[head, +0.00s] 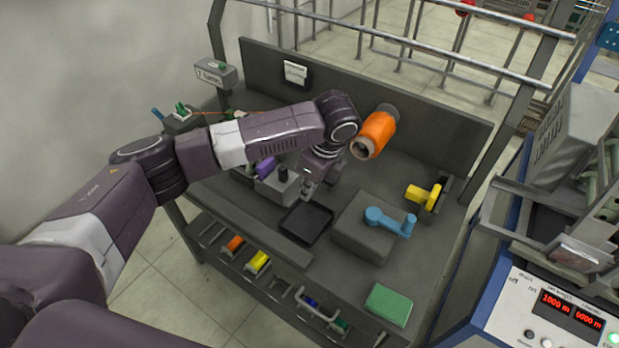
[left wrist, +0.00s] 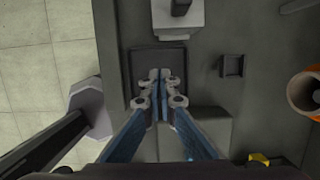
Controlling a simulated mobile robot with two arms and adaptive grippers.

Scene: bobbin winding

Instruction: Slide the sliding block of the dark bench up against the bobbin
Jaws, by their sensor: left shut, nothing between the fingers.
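The dark bench (head: 440,165) fills the middle of the head view. A grey block with a dark knob (head: 275,187), which looks like the sliding block, stands left of my left gripper. It also shows at the top of the left wrist view (left wrist: 178,18). A purple piece (head: 264,167), perhaps the bobbin, shows just behind the block, partly hidden by my arm; whether they touch I cannot tell. My left gripper (head: 307,193) is shut and empty, above the black tray (head: 306,223). In the left wrist view its fingertips (left wrist: 160,78) are together over the tray.
A grey box with a blue crank (head: 390,221) stands right of the tray. An orange spool (head: 375,133) is at the back, a yellow part (head: 423,197) at the right. A green pad (head: 388,305) lies at the front. Coloured bobbins (head: 257,262) sit on a lower front rack.

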